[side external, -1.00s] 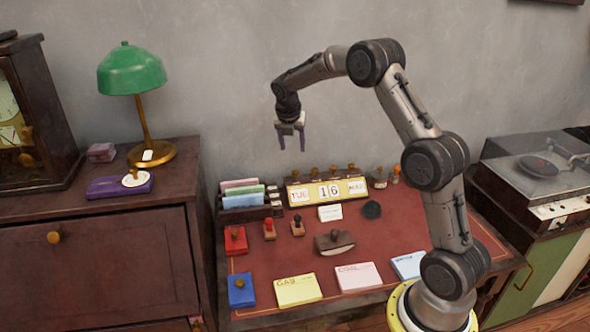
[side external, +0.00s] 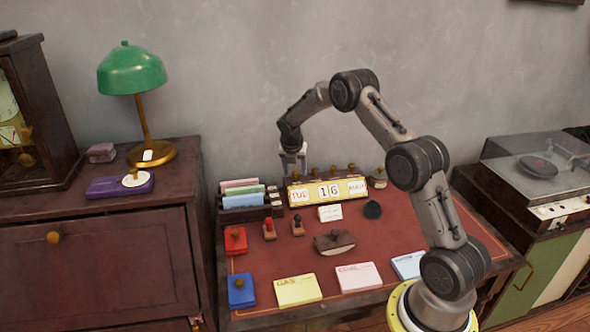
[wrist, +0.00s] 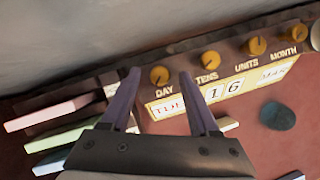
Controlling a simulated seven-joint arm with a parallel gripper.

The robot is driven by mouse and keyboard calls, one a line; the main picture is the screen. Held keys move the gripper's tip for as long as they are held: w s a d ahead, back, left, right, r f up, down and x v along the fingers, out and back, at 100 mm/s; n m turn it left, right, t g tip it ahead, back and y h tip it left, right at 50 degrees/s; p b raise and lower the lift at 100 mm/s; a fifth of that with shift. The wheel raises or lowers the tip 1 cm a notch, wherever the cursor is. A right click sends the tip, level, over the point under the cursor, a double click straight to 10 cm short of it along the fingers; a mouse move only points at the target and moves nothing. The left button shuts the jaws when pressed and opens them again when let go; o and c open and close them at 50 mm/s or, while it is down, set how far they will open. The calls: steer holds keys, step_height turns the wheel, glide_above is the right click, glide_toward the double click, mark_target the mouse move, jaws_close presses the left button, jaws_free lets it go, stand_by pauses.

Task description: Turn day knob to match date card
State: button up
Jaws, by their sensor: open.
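The perpetual calendar (side external: 327,189) stands at the back of the red desk and reads TUE, 16 and a month that looks like MAR. In the wrist view its brass knobs are labelled DAY, TENS, UNITS and MONTH. The day knob (wrist: 159,76) is at the left end, above the TUE window (wrist: 168,107). My gripper (wrist: 158,73) is open and points down, its two purple fingers on either side of the day knob in the picture; I see no contact. In the side view my gripper (side external: 293,173) is over the calendar's left end. A white card (side external: 330,213) lies before the calendar, its writing too small to read.
A rack of coloured cards (side external: 243,196) stands close left of the calendar. The tens knob (wrist: 207,60) is just right of my right finger. Stamps, a blotter (side external: 334,242) and coloured pads cover the desk front. A dark round pad (side external: 372,209) lies to the right.

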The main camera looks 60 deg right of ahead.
jaws_close()
steer(key=shift+m, duration=0.3)
steer(key=shift+w+m+g, duration=0.15)
steer(key=shift+m+g, duration=0.45)
steer(key=shift+m, duration=0.6)
steer(key=m, duration=0.2)
steer(key=m+g, duration=0.1)
steer(key=m, duration=0.1)
steer(key=shift+w+m+g, duration=0.2)
steer(key=shift+m+g, duration=0.1)
steer(key=m+g, duration=0.1)
steer(key=m, duration=0.2)
steer(key=m+g+y, duration=0.1)
steer(key=m, duration=0.2)
steer(key=shift+w+d+r, duration=0.1)
steer(key=shift+w, duration=0.05)
steer(key=shift+m, duration=0.4)
